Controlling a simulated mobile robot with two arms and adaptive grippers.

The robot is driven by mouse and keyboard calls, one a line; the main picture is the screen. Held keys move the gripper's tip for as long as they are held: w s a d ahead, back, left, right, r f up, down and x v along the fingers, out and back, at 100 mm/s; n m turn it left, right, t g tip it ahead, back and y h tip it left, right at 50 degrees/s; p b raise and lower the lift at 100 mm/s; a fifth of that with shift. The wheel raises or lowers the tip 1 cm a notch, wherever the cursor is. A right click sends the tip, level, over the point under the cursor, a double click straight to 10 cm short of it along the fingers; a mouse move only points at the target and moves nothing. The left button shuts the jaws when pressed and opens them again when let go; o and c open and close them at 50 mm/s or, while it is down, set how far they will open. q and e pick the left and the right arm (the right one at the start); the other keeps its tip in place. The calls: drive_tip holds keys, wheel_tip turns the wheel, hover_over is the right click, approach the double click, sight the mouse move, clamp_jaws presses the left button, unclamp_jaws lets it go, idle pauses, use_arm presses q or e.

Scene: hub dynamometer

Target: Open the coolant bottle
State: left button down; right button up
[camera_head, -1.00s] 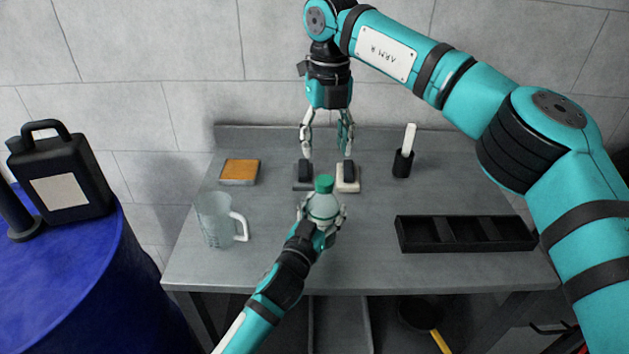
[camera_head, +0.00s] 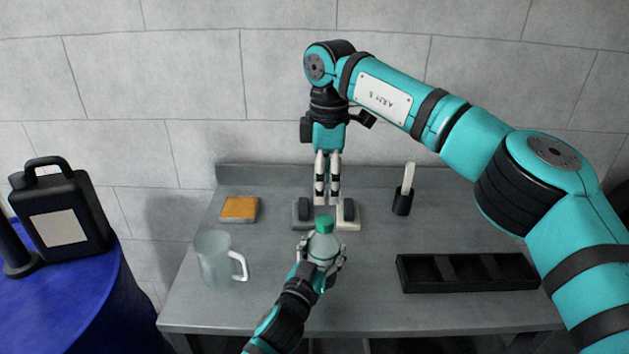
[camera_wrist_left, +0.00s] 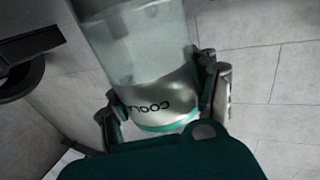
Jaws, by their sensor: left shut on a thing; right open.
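The coolant bottle (camera_head: 323,244) is clear with a green cap (camera_head: 324,222) and stands out upright near the middle of the workbench in the head view. My left gripper (camera_head: 322,254) is shut around its body. In the left wrist view the bottle (camera_wrist_left: 150,50) shows a partly visible label and a green band, with fingers on both sides. The cap is out of that view. My right gripper (camera_head: 327,197) points down behind and above the cap, apart from it. It is open and empty, its fingers looking close together from this angle.
Two small blocks (camera_head: 348,213) stand behind the bottle. A clear jug (camera_head: 214,262) and an orange pad (camera_head: 239,208) are on the left. A black compartment tray (camera_head: 466,284) and a black holder (camera_head: 402,201) are on the right. A black canister (camera_head: 60,220) stands on a blue drum (camera_head: 75,305).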

sight(324, 219)
wheel_tip(324, 219, down, 8)
drive_tip(key=shift+f, duration=0.1)
idle(0.4)
drive_tip(key=shift+c, duration=0.2)
